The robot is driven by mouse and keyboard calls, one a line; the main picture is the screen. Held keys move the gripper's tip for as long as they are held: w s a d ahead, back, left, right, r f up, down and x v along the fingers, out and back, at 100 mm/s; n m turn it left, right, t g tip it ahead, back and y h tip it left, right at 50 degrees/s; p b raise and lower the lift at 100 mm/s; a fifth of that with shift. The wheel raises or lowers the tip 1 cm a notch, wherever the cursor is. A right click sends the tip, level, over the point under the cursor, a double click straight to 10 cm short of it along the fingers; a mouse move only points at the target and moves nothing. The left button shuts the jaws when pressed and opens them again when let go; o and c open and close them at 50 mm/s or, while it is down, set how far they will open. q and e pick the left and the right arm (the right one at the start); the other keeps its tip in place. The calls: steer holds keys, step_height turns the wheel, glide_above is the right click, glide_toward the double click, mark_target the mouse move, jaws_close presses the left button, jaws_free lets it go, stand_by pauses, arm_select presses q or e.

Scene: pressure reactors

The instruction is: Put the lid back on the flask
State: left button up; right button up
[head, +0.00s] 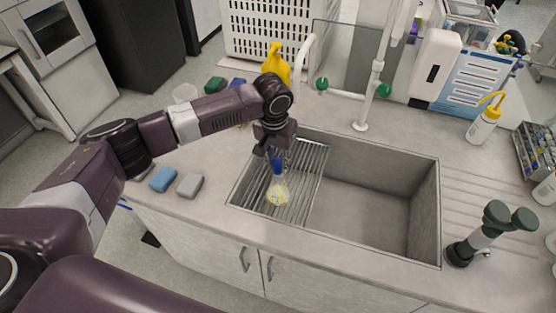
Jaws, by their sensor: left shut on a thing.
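A small clear flask (278,194) with yellowish contents stands on the metal rack at the left side of the sink. A blue lid (277,166) is just above the flask's neck, directly below my left gripper (277,153). My left gripper points down and is shut on the blue lid. Whether the lid touches the flask's mouth I cannot tell from this angle. My right gripper is not in view.
The sink (375,195) has an empty basin right of the metal rack (310,170). A yellow bottle (275,66) stands behind my left wrist. Blue and grey sponges (189,185) lie on the counter at left. A dark two-headed fixture (485,238) stands at right.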

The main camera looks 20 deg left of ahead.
arm_select(q)
steer(key=shift+p, duration=0.55)
stand_by(0.6)
stand_by(0.4)
steer(key=o, duration=1.4)
steer(key=shift+r+p, duration=2.55)
steer(key=shift+p, duration=0.35)
steer(key=shift+r, duration=0.95)
